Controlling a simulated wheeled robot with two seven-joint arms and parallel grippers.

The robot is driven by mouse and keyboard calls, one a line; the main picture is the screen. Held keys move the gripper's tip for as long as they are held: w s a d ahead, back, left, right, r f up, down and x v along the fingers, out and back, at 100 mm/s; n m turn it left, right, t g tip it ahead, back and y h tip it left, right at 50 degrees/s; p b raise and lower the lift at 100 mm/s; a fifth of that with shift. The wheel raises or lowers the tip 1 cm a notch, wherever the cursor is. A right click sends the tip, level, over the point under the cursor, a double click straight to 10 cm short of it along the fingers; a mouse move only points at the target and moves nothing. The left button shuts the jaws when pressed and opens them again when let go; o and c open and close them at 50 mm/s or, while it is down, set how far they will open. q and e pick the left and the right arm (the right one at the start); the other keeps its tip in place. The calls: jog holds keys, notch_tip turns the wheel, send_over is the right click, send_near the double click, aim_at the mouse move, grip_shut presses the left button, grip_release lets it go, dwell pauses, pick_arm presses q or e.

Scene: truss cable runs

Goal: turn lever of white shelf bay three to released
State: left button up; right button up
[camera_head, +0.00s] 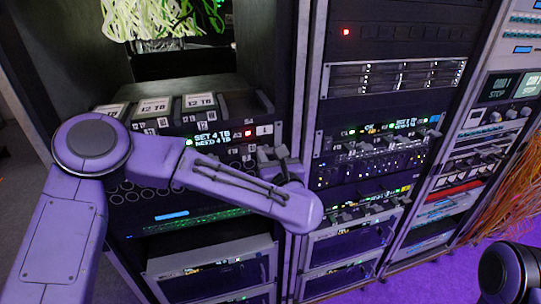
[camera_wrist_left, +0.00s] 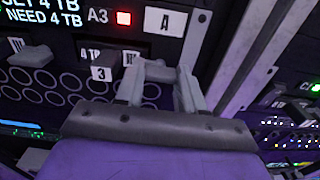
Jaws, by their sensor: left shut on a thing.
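The shelf unit with bay three is in the left rack. In the left wrist view a tag with "3" (camera_wrist_left: 101,73) sits left of my left gripper (camera_wrist_left: 160,82), and "A3" with a red light (camera_wrist_left: 123,18) is above it. The jaws are shut on a small grey lever (camera_wrist_left: 154,68), which they partly cover; its exact angle is hard to tell. In the head view my left gripper (camera_head: 277,158) is at the right end of the shelf's front, below the red light (camera_head: 248,134). My right gripper is out of view.
A display (camera_head: 212,138) reads "SET 4 TB" and "NEED 4 TB". Boxes marked "12 TB" (camera_head: 154,106) stand on the shelf top. A rack upright (camera_head: 303,100) is close right of my left gripper. Orange cables (camera_head: 505,190) hang at the far right.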

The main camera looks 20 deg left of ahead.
pick_arm(q)
jog(key=m+b, duration=0.1)
jog(key=m, duration=0.2)
jog(key=shift+f+b, duration=0.1)
jog(key=shift+b, duration=0.25)
jog(key=m, duration=0.5)
jog(key=shift+b, duration=0.35)
jog(key=m, duration=0.4)
jog(key=shift+m, duration=0.3)
jog(key=m+p, duration=0.1)
jog(key=m, duration=0.3)
jog(key=shift+m+p, duration=0.4)
jog(key=o, duration=1)
jog(key=shift+o, duration=0.2)
